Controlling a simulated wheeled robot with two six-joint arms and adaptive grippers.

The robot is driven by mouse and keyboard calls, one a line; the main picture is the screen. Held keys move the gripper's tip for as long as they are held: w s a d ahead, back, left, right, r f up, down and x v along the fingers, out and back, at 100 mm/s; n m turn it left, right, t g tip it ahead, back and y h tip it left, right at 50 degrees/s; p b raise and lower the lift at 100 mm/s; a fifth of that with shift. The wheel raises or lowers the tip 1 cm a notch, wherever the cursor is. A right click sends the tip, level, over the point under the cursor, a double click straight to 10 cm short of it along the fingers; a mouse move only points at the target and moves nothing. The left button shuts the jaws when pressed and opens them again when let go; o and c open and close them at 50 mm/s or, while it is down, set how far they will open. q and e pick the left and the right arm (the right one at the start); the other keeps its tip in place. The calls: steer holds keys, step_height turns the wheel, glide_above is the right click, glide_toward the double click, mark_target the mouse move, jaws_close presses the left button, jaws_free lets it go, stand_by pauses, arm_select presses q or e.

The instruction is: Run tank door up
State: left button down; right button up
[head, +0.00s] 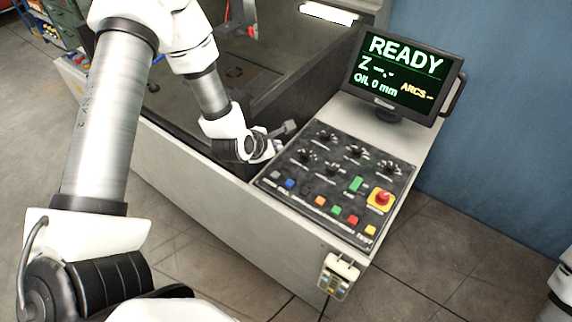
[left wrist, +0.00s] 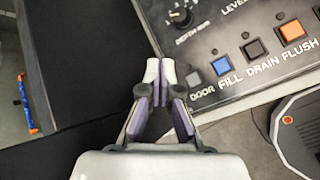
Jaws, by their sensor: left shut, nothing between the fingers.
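The control panel (head: 335,180) lies on the front of the machine. Its DOOR button (left wrist: 194,79), a pale grey square, is at the left end of the button row, beside the blue FILL button (left wrist: 221,65); the DOOR button also shows in the head view (head: 275,174). My left gripper (head: 288,129) is shut and empty near the panel's upper left edge. In the left wrist view its fingertips (left wrist: 160,70) meet just left of the DOOR button, apart from it in the picture. I cannot make out the tank door for certain. My right gripper is not in view.
The monitor (head: 404,72) reads READY and OIL 0 mm. A red emergency knob (head: 381,197) stands on the panel's right, with several dark knobs at the back. A small handset (head: 338,276) hangs at the front. The dark work tank (head: 185,88) is behind my left arm.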

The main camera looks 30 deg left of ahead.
mark_target(275, 176)
arm_select(q)
steer(key=f+b, duration=0.4)
steer(key=f, duration=0.1)
steer(key=f+b, duration=0.1)
steer(key=f, duration=0.2)
steer(key=shift+s+a+b, duration=0.15)
steer(key=shift+s+b, duration=0.1)
steer(key=shift+b, duration=0.15)
steer(key=shift+w+f+b, duration=0.1)
steer(key=shift+f+b, duration=0.4)
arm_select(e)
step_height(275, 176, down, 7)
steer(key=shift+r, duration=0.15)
arm_select(q)
steer(key=shift+r, duration=0.1)
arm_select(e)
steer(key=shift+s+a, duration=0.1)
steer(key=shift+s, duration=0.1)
arm_select(q)
steer(key=shift+f+b, duration=0.45)
steer(key=shift+b, duration=0.15)
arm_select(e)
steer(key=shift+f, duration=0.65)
